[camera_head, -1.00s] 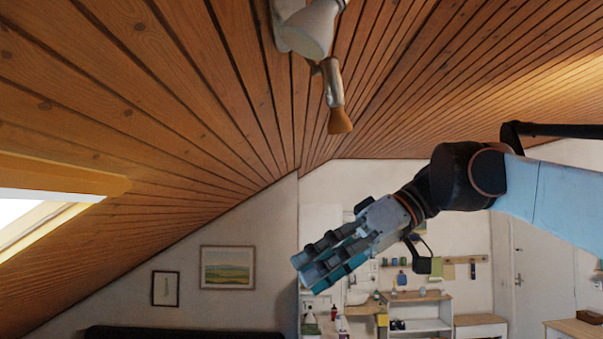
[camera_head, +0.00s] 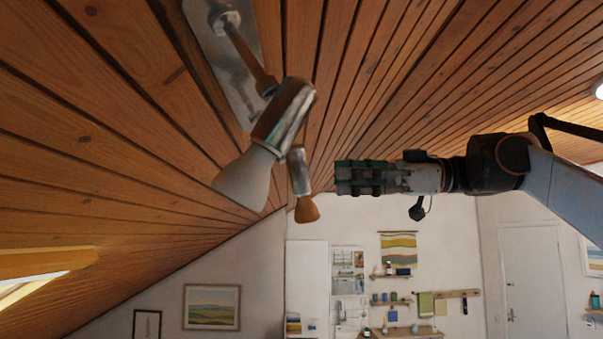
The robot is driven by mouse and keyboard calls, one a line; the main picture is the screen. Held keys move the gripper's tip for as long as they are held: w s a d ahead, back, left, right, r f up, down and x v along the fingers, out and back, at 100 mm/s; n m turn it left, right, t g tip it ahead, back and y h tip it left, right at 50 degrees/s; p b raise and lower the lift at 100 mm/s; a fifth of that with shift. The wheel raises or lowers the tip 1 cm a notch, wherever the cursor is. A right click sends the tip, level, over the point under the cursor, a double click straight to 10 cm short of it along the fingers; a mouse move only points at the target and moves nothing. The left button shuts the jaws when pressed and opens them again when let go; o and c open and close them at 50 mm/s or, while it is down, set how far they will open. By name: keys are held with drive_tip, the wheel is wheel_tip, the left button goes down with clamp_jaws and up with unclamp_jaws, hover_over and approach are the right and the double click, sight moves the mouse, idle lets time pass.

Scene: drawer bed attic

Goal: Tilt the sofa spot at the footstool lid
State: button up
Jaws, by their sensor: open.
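Two spot lamps hang from a metal ceiling plate (camera_head: 222,55). The nearer spot (camera_head: 284,117) has a shiny metal barrel on an arm and a pale, unlit bulb pointing down and left. The farther spot (camera_head: 299,170) is smaller, with a metal barrel and an orange-brown end pointing down. I cannot tell which one is the sofa spot. My gripper (camera_head: 340,178) is open and empty, its fingers pointing left. In the picture its tips are just right of the farther spot, with a visible gap. Depth between them is unclear. The footstool lid is not in view.
The sloping wooden ceiling (camera_head: 110,130) runs close above and to the left. A skylight (camera_head: 35,285) is at lower left. The far wall has shelves (camera_head: 395,300), a picture (camera_head: 212,307) and a door (camera_head: 533,280). Open air lies below the spots.

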sight(299, 194)
drive_tip(key=a, duration=0.3)
drive_tip(key=w+a+p, duration=0.1)
drive_tip(key=a, duration=0.5)
drive_tip(key=shift+w+a+p, duration=0.1)
drive_tip(key=shift+w+p, duration=0.05)
drive_tip(key=shift+p, duration=0.15)
clamp_jaws()
drive_tip(key=shift+f, duration=0.1)
